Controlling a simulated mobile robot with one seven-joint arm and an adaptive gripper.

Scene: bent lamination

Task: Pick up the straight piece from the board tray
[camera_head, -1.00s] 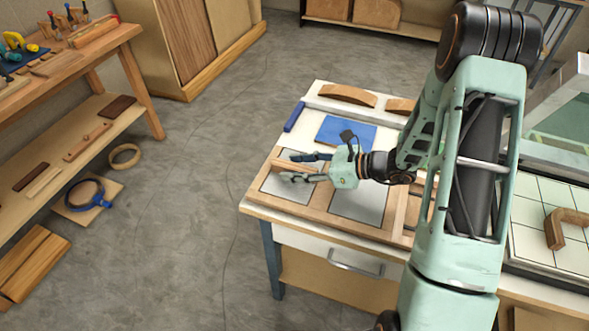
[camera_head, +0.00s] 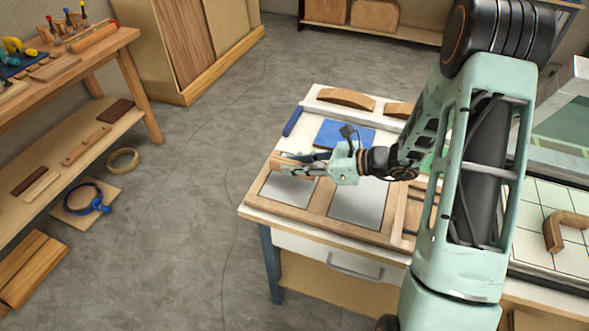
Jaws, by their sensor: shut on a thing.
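The straight piece (camera_head: 278,162) is a short light-brown wooden strip. My gripper (camera_head: 296,165) is shut on it, and the piece's left end sticks out past the fingertips. The fingers hide most of the rest of it. The board tray (camera_head: 315,226) is a wooden frame with grey panels on the white-topped table, below the gripper. The piece appears raised above the tray's left panel (camera_head: 290,190), which now shows bare. The exact height of the piece above the tray cannot be told.
A blue mat (camera_head: 340,133), a blue bar (camera_head: 293,121) and curved wooden pieces (camera_head: 346,98) lie behind the tray. A bent wooden piece (camera_head: 565,230) rests on the tiled surface at right. Open floor lies left of the table.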

